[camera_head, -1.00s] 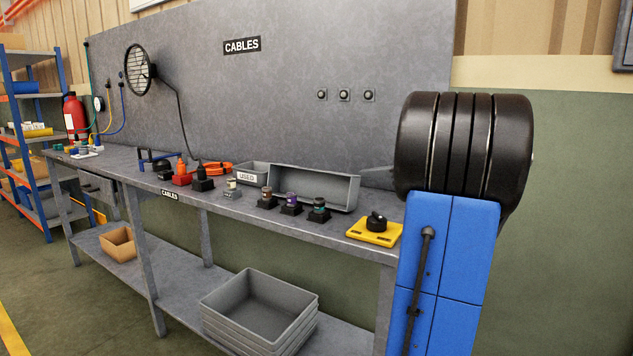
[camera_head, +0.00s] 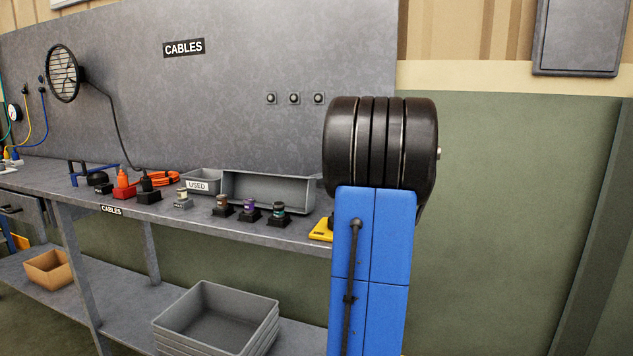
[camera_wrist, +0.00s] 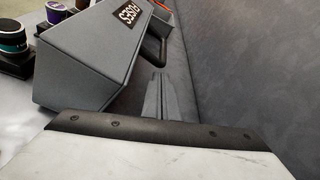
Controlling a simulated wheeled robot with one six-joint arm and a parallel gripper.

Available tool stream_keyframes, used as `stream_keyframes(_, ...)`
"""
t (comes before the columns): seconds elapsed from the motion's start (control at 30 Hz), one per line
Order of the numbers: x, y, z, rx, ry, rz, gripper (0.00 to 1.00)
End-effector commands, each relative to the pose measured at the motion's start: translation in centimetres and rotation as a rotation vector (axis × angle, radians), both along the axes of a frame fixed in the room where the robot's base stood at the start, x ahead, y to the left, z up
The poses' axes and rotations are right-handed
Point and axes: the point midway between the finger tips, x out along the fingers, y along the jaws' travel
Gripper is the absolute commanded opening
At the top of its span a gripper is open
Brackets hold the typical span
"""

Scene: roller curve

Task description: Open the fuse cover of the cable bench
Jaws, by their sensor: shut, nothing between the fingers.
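A grey box with a dark FUSES label (camera_wrist: 132,14) and sloped faces fills the upper left of the wrist view. A black part (camera_wrist: 154,50), perhaps a handle, shows along its far side, close to the grey back panel. My gripper (camera_wrist: 158,76) is shut and empty, apart from the box and just right of its near end. In the head view, a long grey box (camera_head: 268,189) on the cable bench (camera_head: 215,223) appears to be the same one; its label does not show there. My gripper is hidden behind my arm in that view.
Purple (camera_head: 250,208) and teal (camera_head: 278,208) capped pots stand in front of the long box. A small bin marked USED (camera_head: 198,186) stands left of it. A yellow block (camera_head: 321,230) is partly behind my arm. Grey trays (camera_head: 215,318) lie on the lower shelf.

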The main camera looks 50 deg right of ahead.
Motion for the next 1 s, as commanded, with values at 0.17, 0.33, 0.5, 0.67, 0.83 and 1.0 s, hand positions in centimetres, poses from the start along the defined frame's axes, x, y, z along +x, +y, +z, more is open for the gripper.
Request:
stream_keyframes(0.17, 1.8, 0.6, -0.6, 0.001, 0.000, 0.001, 0.00)
stream_keyframes(0.33, 2.5, 0.7, -0.8, 0.000, 0.000, -0.001, 0.00)
stream_keyframes(0.5, 2.6, 0.7, -0.8, 0.000, 0.000, -0.001, 0.00)
stream_keyframes(0.67, 2.6, 0.7, -0.8, -0.001, -0.001, -0.001, 0.00)
stream_keyframes(0.83, 2.5, 1.0, -0.1, -0.043, -0.019, -0.001, 0.00)
stream_keyframes(1.0, 2.1, 1.8, 1.7, -0.109, -0.046, -0.001, 0.00)
